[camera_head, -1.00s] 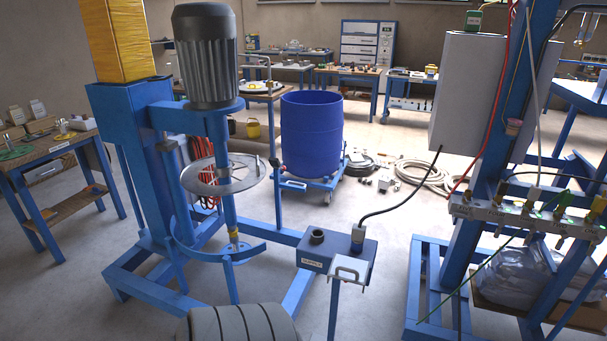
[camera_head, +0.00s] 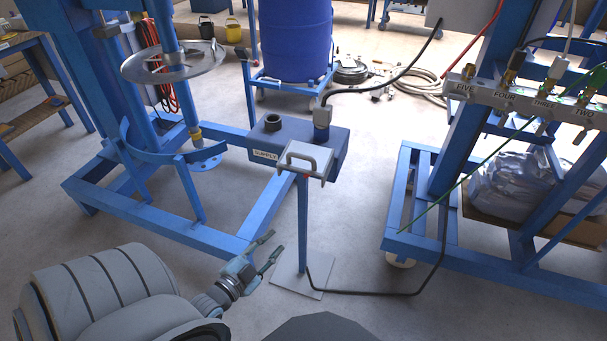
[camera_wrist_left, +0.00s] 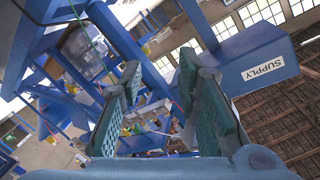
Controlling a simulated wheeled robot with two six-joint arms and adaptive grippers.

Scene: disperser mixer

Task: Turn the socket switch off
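The blue supply box (camera_head: 254,140) stands on a blue post in the middle of the head view, with a white plate and grey handle (camera_head: 305,160) on its front. A plug with a black cable (camera_head: 322,122) sits on its top beside a dark round socket (camera_head: 272,122). I cannot make out which part is the switch. My left gripper (camera_head: 272,252) is open and empty, low and in front of the box, left of the post. In the left wrist view, the open fingers (camera_wrist_left: 156,110) show, with the box (camera_wrist_left: 245,62) at upper right. My right gripper is not in view.
The blue mixer frame (camera_head: 160,222) stands at left with a round metal disc (camera_head: 172,62). A blue drum (camera_head: 295,45) stands behind the box. A rack with a numbered valve bar (camera_head: 530,103) is at right. A black cable (camera_head: 385,293) runs along the floor.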

